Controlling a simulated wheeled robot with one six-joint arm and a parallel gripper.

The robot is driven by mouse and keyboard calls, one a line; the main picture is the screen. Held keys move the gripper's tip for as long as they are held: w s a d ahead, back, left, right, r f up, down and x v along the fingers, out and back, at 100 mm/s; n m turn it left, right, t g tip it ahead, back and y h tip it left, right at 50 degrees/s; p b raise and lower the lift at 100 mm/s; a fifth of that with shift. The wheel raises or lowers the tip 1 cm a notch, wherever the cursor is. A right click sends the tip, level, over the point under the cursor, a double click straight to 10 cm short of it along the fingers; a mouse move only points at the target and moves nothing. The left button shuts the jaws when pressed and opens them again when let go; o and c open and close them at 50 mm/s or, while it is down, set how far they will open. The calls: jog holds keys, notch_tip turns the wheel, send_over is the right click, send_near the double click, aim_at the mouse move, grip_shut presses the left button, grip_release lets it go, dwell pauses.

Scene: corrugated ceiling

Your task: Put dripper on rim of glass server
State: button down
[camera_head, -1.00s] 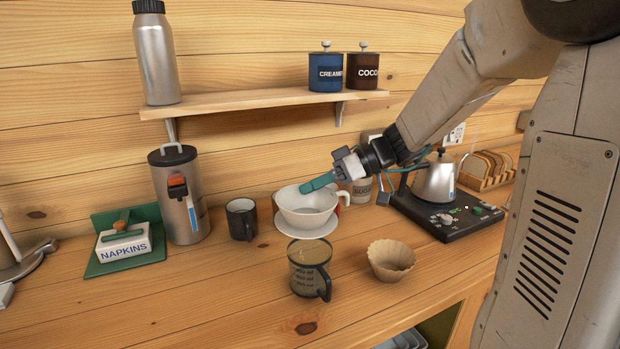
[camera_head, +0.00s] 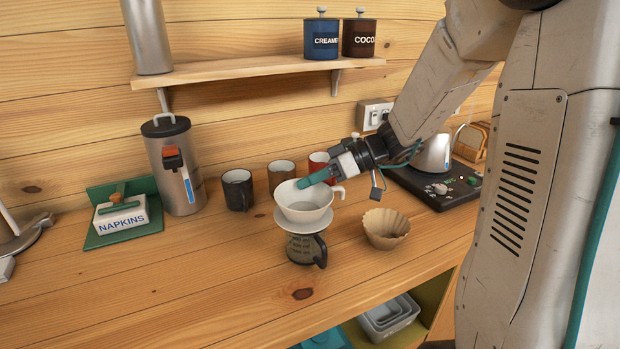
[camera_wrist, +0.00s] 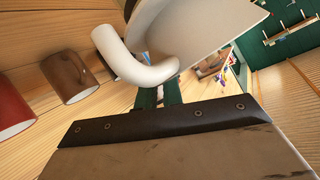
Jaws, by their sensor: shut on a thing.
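The white dripper (camera_head: 303,213) is in the head view, over the dark-tinted glass server (camera_head: 302,250). Its saucer-like flange covers the server's top, so I cannot tell whether it touches the rim. The dripper looks about level. My gripper (camera_head: 328,178), with teal fingers, is shut on the dripper at its right side near the handle. In the wrist view the dripper's white handle (camera_wrist: 135,62) and wide flange (camera_wrist: 215,30) fill the top middle, and the teal fingers (camera_wrist: 158,95) show just below. The server's black handle points right and toward the front.
A paper filter (camera_head: 386,229) stands close to the right of the server. Black, brown (camera_head: 281,175) and red mugs stand behind. A kettle on a black base (camera_head: 440,185) is at the right. The counter's front left is clear. A shelf hangs above.

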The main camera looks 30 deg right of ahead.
jog(key=shift+f, duration=0.45)
jog(key=c, duration=1.5)
grip_release()
jog(key=shift+o, duration=0.2)
